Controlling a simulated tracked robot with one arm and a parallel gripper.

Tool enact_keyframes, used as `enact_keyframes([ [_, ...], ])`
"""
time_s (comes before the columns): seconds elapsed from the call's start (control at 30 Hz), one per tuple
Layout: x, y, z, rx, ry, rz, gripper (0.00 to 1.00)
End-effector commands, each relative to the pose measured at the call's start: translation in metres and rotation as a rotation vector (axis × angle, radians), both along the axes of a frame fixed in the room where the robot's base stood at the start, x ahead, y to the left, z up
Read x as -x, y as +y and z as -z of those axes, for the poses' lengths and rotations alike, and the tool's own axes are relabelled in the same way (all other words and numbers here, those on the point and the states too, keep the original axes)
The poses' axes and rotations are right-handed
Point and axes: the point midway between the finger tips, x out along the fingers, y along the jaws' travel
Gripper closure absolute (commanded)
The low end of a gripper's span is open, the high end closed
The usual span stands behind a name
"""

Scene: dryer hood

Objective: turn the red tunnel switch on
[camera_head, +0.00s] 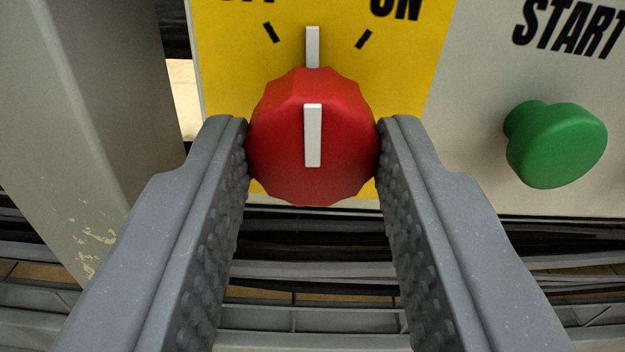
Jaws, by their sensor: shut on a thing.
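The red tunnel switch (286,150) is a faceted round knob on a yellow plate (228,62). Its white pointer mark stands upright, in line with a white strip above it. This direction lies between the tick under the partly cut-off left label, of which the lower part shows, and the tick under "ON" at the right. My gripper (313,150) is shut on the knob, with one grey finger touching its left side and the other its right side.
A green START button (556,145) sticks out from the light panel (470,100) to the right of my right finger. A beige post (80,110) with chipped paint stands close on the left. Dark slats (310,270) run below the panel.

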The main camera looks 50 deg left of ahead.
Motion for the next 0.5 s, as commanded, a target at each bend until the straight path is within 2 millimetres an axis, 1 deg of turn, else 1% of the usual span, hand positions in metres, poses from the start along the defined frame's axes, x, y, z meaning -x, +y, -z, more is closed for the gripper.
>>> enact_keyframes([
  [0.03,0.0016,0.0046,-0.0019,-0.027,0.037,-0.01,0.91],
  [0.5,0.001,0.0042,0.0,-0.284,0.396,-0.01,0.91],
])
